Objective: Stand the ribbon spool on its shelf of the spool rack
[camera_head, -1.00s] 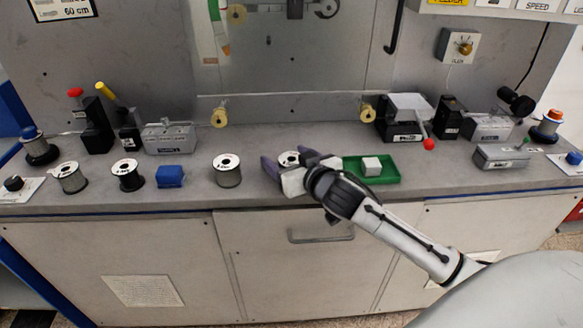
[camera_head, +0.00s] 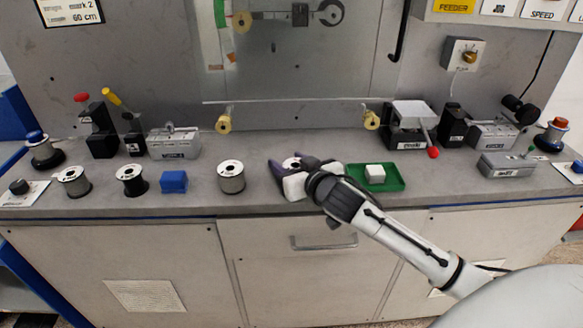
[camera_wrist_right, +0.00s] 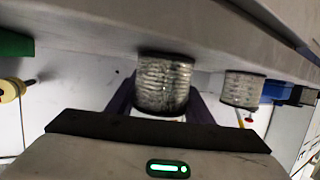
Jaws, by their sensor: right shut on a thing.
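A spool with a white top and silver-grey winding (camera_head: 291,163) stands near the middle of the counter, partly hidden by my right gripper. In the right wrist view the same spool (camera_wrist_right: 163,84) sits between the two dark fingers. My right gripper (camera_head: 291,168) is shut on it from the side, low at the counter. I cannot tell whether the spool still touches the counter. Which spool is the ribbon spool is not marked. No spool rack can be made out. My left gripper is not in view.
Another grey spool (camera_head: 231,177) stands just left of my gripper. Farther left are a blue block (camera_head: 173,181), a black spool (camera_head: 131,180) and a grey spool (camera_head: 73,181). A green tray (camera_head: 392,185) with a white block lies close on the right. Yellow rollers (camera_head: 223,122) project behind.

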